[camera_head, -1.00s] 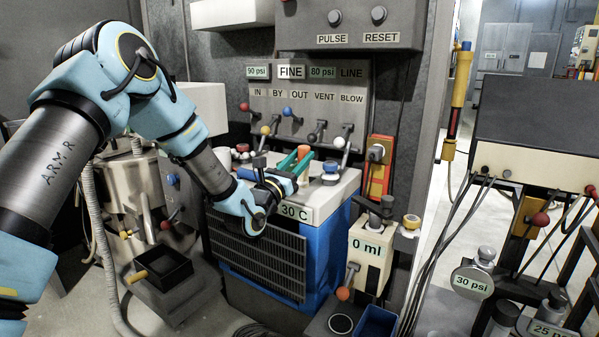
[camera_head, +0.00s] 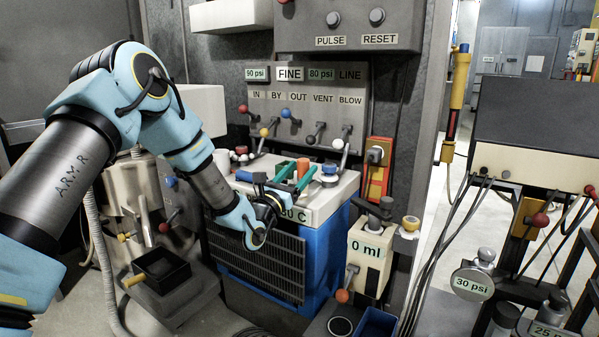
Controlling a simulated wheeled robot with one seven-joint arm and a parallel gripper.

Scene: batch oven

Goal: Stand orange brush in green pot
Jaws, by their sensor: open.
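An upright orange piece (camera_head: 303,168), seemingly the orange brush, shows above the white top of the blue unit. It is small, and its lower end is hidden behind my near finger. My gripper (camera_head: 302,170) reaches in from the left, its two green-teal fingers apart. The orange piece shows between the fingertips, and I cannot tell whether either finger touches it.
The blue unit's white top (camera_head: 340,190) carries a white and blue knob (camera_head: 330,172) just right of my gripper. Levers (camera_head: 316,132) stick out from the wall panel behind. The dispenser marked 0 ml (camera_head: 367,250) stands at the front right.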

